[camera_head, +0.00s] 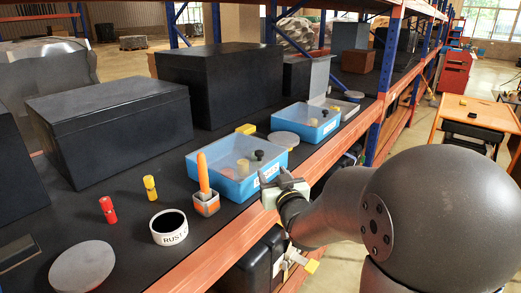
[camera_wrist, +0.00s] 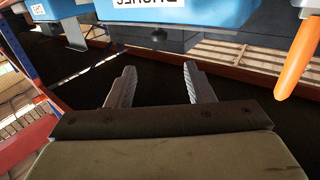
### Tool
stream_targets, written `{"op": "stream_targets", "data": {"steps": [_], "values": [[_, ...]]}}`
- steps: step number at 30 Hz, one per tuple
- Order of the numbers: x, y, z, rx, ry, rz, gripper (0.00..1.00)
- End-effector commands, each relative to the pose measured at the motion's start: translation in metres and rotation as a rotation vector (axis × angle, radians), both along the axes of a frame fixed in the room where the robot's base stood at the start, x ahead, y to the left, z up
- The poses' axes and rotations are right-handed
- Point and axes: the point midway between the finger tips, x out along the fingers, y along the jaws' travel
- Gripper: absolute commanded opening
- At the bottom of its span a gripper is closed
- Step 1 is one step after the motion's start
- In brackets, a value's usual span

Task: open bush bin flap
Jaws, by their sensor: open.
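The near blue bin (camera_head: 228,187) stands on the shelf and bears a white label on its front. Tan and black pieces show inside it, and I cannot tell whether a clear flap covers it. In the wrist view its label (camera_wrist: 150,3) is upside down and cut off by the top edge, seemingly reading as bushes. My gripper (camera_head: 284,190) is in front of the bin's front right part, at the shelf edge. In the wrist view my gripper (camera_wrist: 159,72) has its two fingers apart with nothing between them; I see no contact with the bin.
A holder (camera_head: 206,206) with an orange-handled tool (camera_head: 203,172) stands left of the bin. A second blue bin (camera_head: 302,128) sits farther along the shelf. Large black boxes (camera_head: 220,80) stand behind. The orange shelf beam (camera_head: 232,235) runs along the front.

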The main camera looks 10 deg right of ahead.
Motion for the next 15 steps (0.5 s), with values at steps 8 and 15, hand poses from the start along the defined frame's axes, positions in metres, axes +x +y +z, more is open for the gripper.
{"op": "stream_targets", "data": {"steps": [8,15], "values": [[0.063,0.006,0.002,0.001,0.002,0.001,0.48],[0.111,0.010,0.002,-0.001,0.002,0.001,0.48]]}}
